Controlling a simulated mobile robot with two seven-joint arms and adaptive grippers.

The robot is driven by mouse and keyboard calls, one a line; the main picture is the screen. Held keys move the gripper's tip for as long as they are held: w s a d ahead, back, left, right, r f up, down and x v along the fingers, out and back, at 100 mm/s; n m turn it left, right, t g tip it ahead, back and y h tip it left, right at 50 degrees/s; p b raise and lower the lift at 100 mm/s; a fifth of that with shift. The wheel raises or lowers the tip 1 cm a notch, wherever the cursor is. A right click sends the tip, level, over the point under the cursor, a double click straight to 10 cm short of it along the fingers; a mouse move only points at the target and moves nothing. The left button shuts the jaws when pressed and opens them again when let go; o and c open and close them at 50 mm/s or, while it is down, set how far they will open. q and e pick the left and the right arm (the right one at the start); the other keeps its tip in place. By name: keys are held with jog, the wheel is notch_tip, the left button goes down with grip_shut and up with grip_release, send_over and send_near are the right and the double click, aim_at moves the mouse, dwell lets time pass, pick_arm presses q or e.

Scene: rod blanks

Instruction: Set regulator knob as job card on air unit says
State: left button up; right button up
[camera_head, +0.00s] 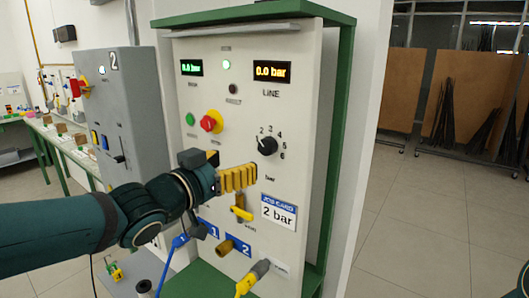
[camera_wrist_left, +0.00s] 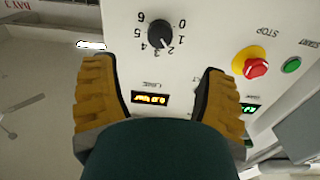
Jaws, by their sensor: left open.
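The air unit's white panel (camera_head: 235,105) carries a black regulator knob (camera_head: 267,145) with a numbered scale around it. The knob also shows in the wrist view (camera_wrist_left: 159,36), upside down; its pale mark seems to point near 2. The job card (camera_head: 279,211) reads 2 bar. The amber line display (camera_head: 272,71) reads 0.0 bar. My left gripper (camera_head: 238,178) is open and empty in front of the panel, below and left of the knob in the head view. In the wrist view its yellow fingers (camera_wrist_left: 156,68) stand apart, with the knob beyond them and not touched.
A red knob on a yellow base (camera_head: 211,121) and a green button (camera_head: 190,119) sit left of the regulator. A yellow lever (camera_head: 241,208) and hose fittings (camera_head: 226,247) are below. A grey cabinet (camera_head: 125,115) stands left. Open floor lies right.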

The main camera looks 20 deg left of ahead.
aim_at(264, 148)
pick_arm(q)
jog(key=b+x, duration=0.1)
jog(key=x, duration=0.9)
jog(key=shift+w+d+f+b, duration=0.1)
jog(key=shift+w+d+b, duration=0.05)
jog(key=shift+w+b, duration=0.25)
jog(key=c, duration=1.2)
